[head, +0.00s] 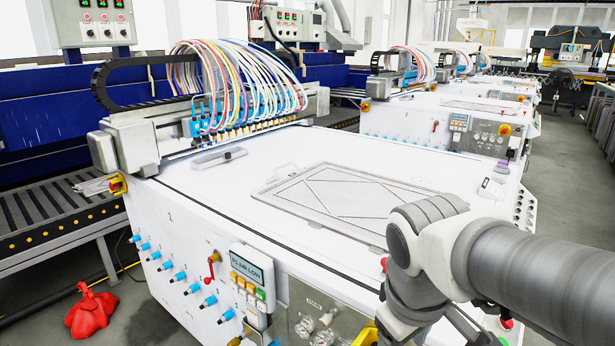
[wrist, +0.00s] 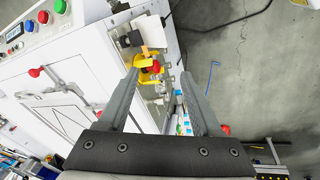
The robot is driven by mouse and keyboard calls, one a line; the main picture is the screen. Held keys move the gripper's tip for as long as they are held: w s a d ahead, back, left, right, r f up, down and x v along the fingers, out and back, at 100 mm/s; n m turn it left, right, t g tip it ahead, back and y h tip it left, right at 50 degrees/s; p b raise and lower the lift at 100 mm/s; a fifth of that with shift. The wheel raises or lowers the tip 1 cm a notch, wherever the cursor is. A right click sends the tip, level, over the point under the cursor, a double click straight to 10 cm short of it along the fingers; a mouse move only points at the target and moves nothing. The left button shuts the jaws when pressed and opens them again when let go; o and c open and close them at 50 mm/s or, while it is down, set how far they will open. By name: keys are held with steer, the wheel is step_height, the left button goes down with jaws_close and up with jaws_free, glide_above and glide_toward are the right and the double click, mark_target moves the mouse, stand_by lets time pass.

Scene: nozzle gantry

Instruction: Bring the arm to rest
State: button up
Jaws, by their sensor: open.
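My arm enters the head view from the right and bends down in front of the white machine (head: 330,262). My gripper lies below that frame's edge. In the wrist view my gripper (wrist: 160,74) is open, with two grey fingers spread apart and nothing between them. Past the fingertips is the side of a white machine (wrist: 95,50), with a yellow bracket and red knob (wrist: 150,68). I cannot tell how far that bracket is from the fingers.
A control panel with a display (head: 250,270) is on the front. A red object (head: 92,308) is on the floor.

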steer(key=s+r+m+t+p, duration=0.1)
steer(key=r+m+p, duration=0.2)
steer(key=r+p, duration=0.5)
steer(key=s+d+r+m+t+y+p, duration=0.1)
steer(key=s+r+m+p, duration=0.1)
steer(key=r+p, duration=0.7)
step_height(320, 180, up, 3)
steer(key=shift+s+f+m+t, duration=0.1)
steer(key=shift+s+m+t, duration=0.15)
steer(key=shift+m+t, duration=0.2)
steer(key=shift+a, duration=0.15)
stand_by(2.0)
